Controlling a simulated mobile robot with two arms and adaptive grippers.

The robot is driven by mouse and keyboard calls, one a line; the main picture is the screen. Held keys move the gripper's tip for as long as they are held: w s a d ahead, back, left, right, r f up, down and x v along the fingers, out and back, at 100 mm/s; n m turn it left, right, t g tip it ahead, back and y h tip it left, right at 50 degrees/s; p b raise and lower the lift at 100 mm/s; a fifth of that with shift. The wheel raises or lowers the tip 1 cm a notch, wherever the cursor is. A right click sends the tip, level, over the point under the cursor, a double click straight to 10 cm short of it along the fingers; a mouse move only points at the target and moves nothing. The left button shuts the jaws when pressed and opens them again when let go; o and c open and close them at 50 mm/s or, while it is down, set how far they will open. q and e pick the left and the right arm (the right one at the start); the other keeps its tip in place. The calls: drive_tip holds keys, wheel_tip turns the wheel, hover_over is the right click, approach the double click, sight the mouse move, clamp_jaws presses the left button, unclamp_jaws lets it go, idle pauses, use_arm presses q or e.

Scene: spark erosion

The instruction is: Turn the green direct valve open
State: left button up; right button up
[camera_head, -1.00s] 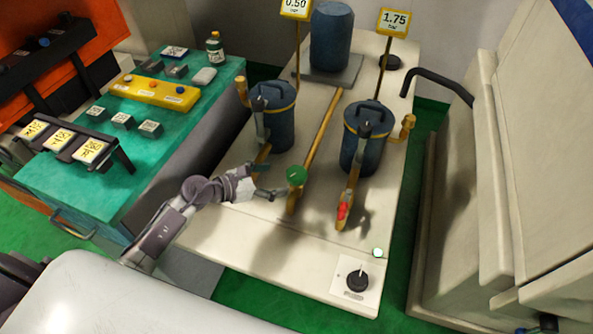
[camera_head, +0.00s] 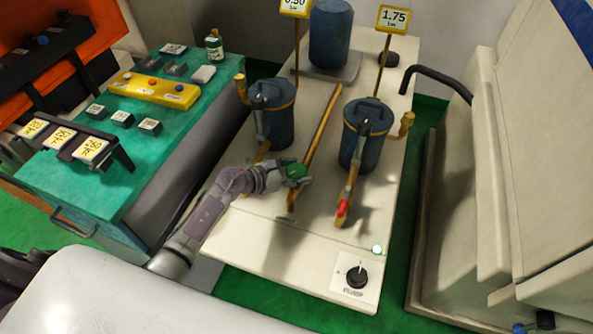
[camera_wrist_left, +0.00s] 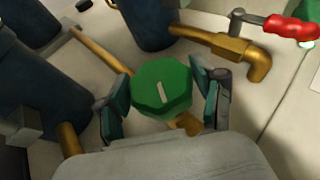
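The green direct valve is an octagonal green knob (camera_head: 296,171) with a pale line on top, on a brass pipe between two blue canisters. It fills the middle of the left wrist view (camera_wrist_left: 161,88), its pale line slightly tilted. My left gripper (camera_head: 293,174) reaches it from the left. In the wrist view my left gripper's fingers (camera_wrist_left: 166,98) stand on either side of the knob, with a small gap showing at the right finger. The contact at the left finger is unclear. My right gripper is not in view.
Left and right blue canisters (camera_head: 276,118) (camera_head: 361,148) stand close by on the pale table (camera_head: 240,235). A red-handled valve (camera_head: 342,208) sits to the right of the knob, also in the wrist view (camera_wrist_left: 290,27). A black dial (camera_head: 357,277) is at the front.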

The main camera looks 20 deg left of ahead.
use_arm(q)
drive_tip(key=c, duration=0.5)
drive_tip(key=shift+c, duration=0.6)
drive_tip(key=shift+r+n+t+y+p, duration=0.15)
drive_tip(key=shift+n+t+y+p, duration=0.25)
drive_tip(key=shift+p, duration=0.45)
drive_tip(key=n+t+y+p, duration=0.1)
drive_tip(key=n+y+p, duration=0.1)
drive_tip(key=p, duration=0.1)
drive_tip(key=n+t+y+p, duration=0.1)
drive_tip(key=n+y+p, duration=0.2)
drive_tip(key=p, duration=0.1)
drive_tip(key=shift+d+r, duration=0.1)
drive_tip(key=shift+r, duration=0.05)
drive_tip(key=shift+n+y+p, duration=0.4)
drive_tip(key=shift+y+p, duration=0.2)
drive_tip(key=shift+f+n+y+p, duration=0.25)
drive_tip(key=shift+n+y+p, duration=0.2)
drive_tip(key=shift+n+y, duration=0.4)
drive_tip(key=shift+f+n+y, duration=0.1)
drive_tip(key=shift+n+y, duration=0.65)
drive_tip(key=shift+y, duration=0.2)
drive_tip(key=shift+n+y, duration=1)
drive_tip(key=shift+y, duration=0.2)
